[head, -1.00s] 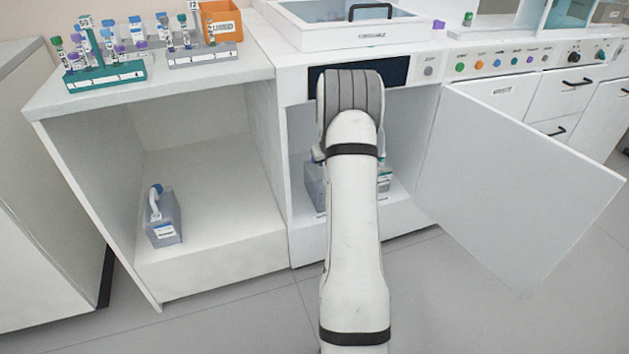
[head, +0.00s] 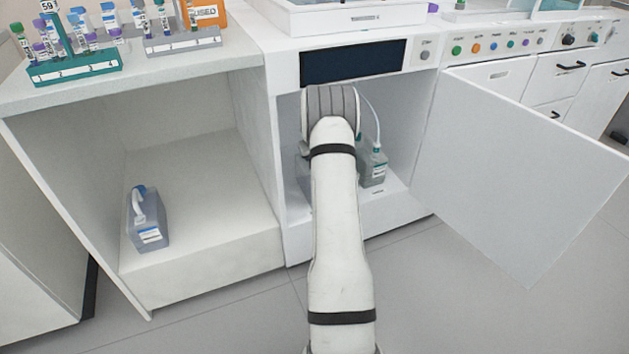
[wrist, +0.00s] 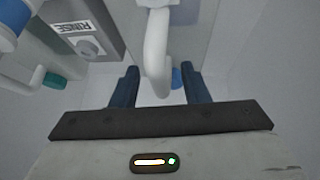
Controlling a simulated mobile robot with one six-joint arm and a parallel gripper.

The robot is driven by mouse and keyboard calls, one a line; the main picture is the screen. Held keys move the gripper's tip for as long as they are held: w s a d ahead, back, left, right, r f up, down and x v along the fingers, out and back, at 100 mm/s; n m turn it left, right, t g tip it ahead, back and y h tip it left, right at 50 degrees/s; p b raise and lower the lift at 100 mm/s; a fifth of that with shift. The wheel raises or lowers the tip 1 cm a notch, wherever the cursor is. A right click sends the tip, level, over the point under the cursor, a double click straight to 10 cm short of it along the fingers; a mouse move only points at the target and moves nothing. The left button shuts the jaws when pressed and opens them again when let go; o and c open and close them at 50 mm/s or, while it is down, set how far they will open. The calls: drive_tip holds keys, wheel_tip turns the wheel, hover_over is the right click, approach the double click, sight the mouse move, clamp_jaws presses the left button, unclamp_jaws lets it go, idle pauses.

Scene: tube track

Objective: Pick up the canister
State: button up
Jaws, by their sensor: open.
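My gripper (wrist: 159,78) is open in the wrist view, its two dark blue fingers apart. A white curved handle (wrist: 157,50) lies between the fingers in the picture, and I cannot tell whether either finger touches it. A blue round part (wrist: 177,78) shows behind it. In the head view my arm reaches into the open cabinet and hides the gripper. A grey canister (head: 374,169) with a teal cap and a tube stands there, right of my arm. Another grey canister (head: 303,172) is mostly hidden behind the arm.
A blue-capped canister (head: 150,222) stands in the open left compartment. The cabinet door (head: 520,170) stands open at right. In the wrist view, a grey block labelled RINSE (wrist: 80,25) and a teal cap (wrist: 54,81) are at left. Tube racks (head: 75,67) stand on the counter.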

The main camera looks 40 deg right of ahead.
clamp_jaws()
idle(0.4)
idle(1.0)
